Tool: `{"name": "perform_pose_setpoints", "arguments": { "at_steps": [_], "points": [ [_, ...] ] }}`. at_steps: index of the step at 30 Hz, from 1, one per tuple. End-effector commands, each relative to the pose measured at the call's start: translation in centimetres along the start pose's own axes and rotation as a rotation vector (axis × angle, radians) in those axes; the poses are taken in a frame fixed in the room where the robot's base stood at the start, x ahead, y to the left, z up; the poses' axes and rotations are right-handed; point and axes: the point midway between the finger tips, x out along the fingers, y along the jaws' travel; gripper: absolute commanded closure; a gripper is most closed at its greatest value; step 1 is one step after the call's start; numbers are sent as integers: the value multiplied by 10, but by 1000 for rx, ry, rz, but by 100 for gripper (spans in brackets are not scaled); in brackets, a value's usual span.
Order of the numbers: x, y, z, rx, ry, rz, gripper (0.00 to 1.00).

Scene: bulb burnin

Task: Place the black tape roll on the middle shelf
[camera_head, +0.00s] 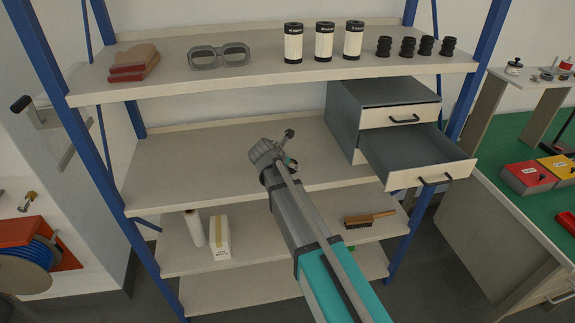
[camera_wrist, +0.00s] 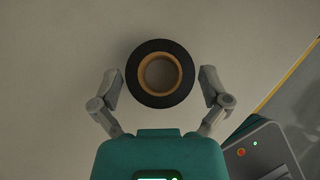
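The black tape roll (camera_wrist: 134,80), with a tan core, appears flat against a pale surface in the wrist view. My gripper (camera_wrist: 160,82) is open, with one finger on each side of the roll and a small gap on both sides. In the head view my gripper (camera_head: 286,149) is over the shelf with the drawer unit, the middle shelf (camera_head: 200,165). The roll cannot be made out in the head view, where my arm and gripper hide part of this shelf. Contact between roll and shelf cannot be confirmed.
A drawer unit (camera_head: 343,120) with its lower drawer (camera_head: 415,170) pulled out stands right of my gripper. The upper shelf (camera_head: 190,85) holds glasses, cans and black parts. The middle shelf's left side is clear.

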Motion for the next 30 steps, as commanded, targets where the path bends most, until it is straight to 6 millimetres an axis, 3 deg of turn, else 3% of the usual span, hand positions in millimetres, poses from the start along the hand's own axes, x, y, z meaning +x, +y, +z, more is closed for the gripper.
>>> {"name": "perform_pose_setpoints", "arguments": {
  "at_steps": [16,30],
  "points": [
    [-3,0,4,0,0,0,0],
    [-49,-1,5,-1,0,0,0]
  ]
}}
